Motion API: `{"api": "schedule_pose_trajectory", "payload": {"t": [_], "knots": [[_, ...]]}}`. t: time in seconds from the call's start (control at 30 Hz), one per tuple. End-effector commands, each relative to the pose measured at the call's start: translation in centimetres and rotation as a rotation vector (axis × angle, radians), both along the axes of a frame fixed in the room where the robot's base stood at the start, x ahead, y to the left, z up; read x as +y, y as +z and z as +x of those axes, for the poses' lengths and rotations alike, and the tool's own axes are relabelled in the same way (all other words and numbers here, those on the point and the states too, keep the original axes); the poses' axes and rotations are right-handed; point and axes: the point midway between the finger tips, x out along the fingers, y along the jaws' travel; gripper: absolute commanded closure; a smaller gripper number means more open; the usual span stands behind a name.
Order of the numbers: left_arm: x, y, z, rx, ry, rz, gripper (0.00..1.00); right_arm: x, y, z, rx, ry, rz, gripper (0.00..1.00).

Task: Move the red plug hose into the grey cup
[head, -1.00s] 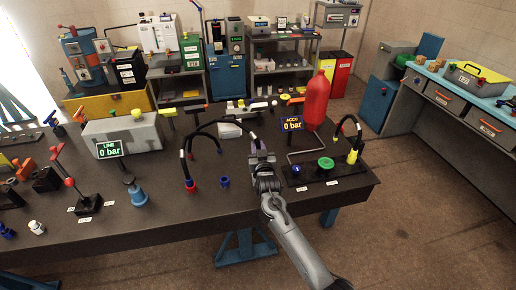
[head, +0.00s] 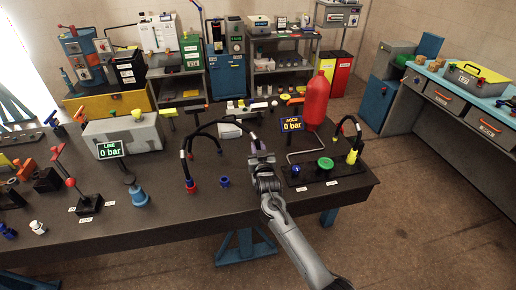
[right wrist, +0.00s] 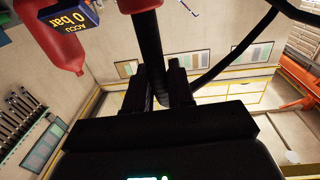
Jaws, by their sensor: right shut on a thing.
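My right gripper (head: 258,158) is shut on a black hose (head: 213,123) near the front of the table. In the right wrist view, the fingers (right wrist: 163,85) close around the dark hose end (right wrist: 150,45), with a red piece (right wrist: 138,5) just beyond them at the top edge. The gripper hides the held end there. I cannot pick out the grey cup with certainty. My left gripper is not in view.
A small blue cup (head: 224,182) stands left of my right gripper. The black panel (head: 318,172) with a green knob (head: 325,163) and a yellow-ended hose (head: 352,156) lies to the right. A red tank (head: 317,100) and the ACCU display (head: 291,124) stand behind.

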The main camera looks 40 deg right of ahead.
Motion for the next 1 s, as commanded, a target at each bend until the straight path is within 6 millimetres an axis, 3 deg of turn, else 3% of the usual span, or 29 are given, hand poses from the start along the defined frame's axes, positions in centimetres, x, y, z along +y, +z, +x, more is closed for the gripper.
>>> {"api": "schedule_pose_trajectory", "payload": {"t": [1.0], "knots": [[0.0,-0.9,0.0,0.0,0.001,-0.001,0.41,0.0,-1.3,0.0,-0.001,0.0,0.0,1.0]]}}
